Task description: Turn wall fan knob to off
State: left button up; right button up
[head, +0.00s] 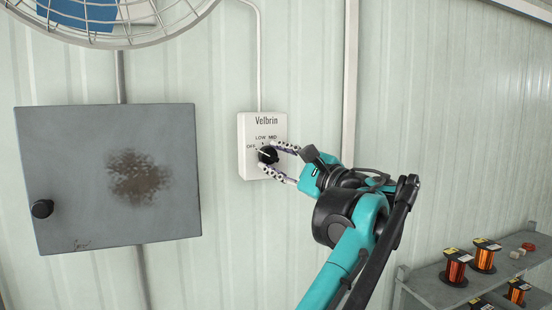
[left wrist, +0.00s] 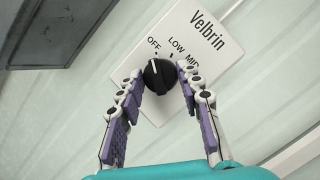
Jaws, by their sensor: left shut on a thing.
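The fan control is a white box (head: 246,165) marked Velbrin on the wall, with OFF, LOW and MID labels; it also shows in the left wrist view (left wrist: 205,45). Its round black knob (head: 267,155) has a white pointer line. In the left wrist view the knob (left wrist: 158,76) has its pointer aimed at or very near OFF. My left gripper (head: 279,162) is shut on the knob, one finger on each side; its fingers also show in the left wrist view (left wrist: 162,95). The finger partly hides the labels on the right. My right gripper is out of view.
A wall fan (head: 150,22) with a wire guard is at the top left. A grey cabinet (head: 80,135) with a dark round knob stands out left of the control. A grey shelf (head: 428,280) with several copper wire spools is at the lower right. The wall between is clear.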

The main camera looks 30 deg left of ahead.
pick_arm(q)
jog(key=o, duration=1.2)
jog(key=shift+c, duration=0.2)
jog(key=v, duration=1.2)
jog(key=s+a+f+n+h+b, duration=0.1)
jog(key=s+a+f+h+b, duration=0.15)
jog(key=f+b, duration=0.75)
jog(key=s+a+f+h+b, duration=0.1)
jog(key=a+f+h+b, duration=0.15)
jog(key=f, duration=1.65)
jog(key=s+a+f+n+h+b, duration=0.15)
jog(key=f+h+b, duration=0.3)
jog(key=f, duration=0.95)
jog(key=s+d+f+n+h+b, duration=0.2)
jog(key=f+b, duration=0.4)
jog(key=f, duration=0.9)
jog(key=s+d+f+n+t+h+b, duration=0.1)
jog(key=s+d+f+n+h+b, duration=0.2)
jog(key=f+b, duration=0.4)
jog(key=s+d+f+n+h+b, duration=0.2)
jog(key=s+d+f+h+b, duration=0.2)
jog(key=f, duration=1.9)
jog(key=s+d+b, duration=0.1)
jog(key=s+b, duration=0.1)
jog(key=b, duration=0.1)
jog(key=shift+f, duration=0.35)
